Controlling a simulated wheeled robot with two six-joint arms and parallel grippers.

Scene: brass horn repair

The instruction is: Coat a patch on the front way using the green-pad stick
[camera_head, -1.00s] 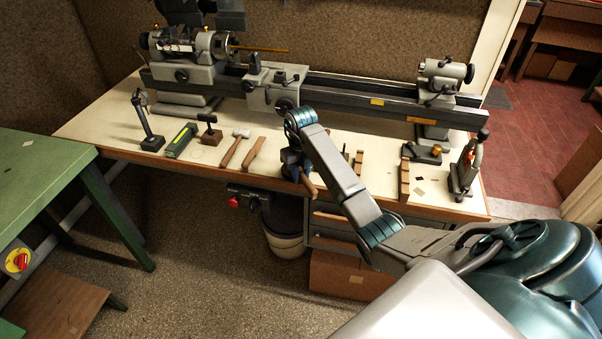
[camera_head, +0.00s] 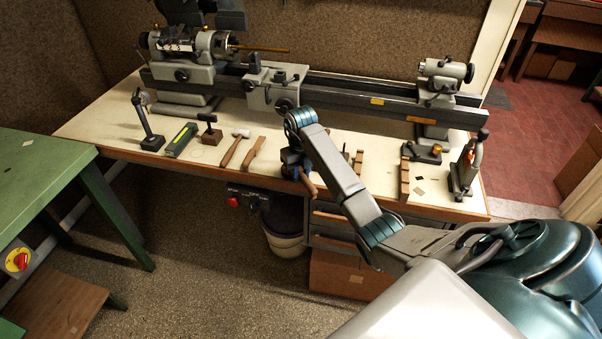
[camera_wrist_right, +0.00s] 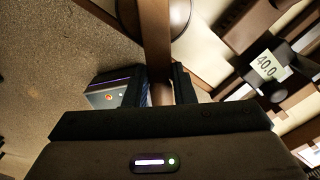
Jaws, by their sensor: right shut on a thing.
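My right gripper (camera_head: 293,166) is over the front of the bench, below the lathe bed, partly hidden by my own arm. In the right wrist view its fingers (camera_wrist_right: 162,88) are shut on a brown wooden stick (camera_wrist_right: 155,40). One end of the stick (camera_head: 308,184) shows beside the gripper in the head view. No green pad is visible on it. The lathe's front way (camera_head: 340,97) is the long grey rail along the bed, behind the gripper. I cannot tell whether the stick touches anything. My left gripper is out of view.
The bench (camera_head: 110,131) carries a stand (camera_head: 148,130), a green-yellow box (camera_head: 181,140), a hammer (camera_head: 233,146) and wooden pieces (camera_head: 405,180) along its front. The carriage (camera_head: 272,88) sits on the bed left of my wrist. A bucket (camera_head: 283,243) stands below.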

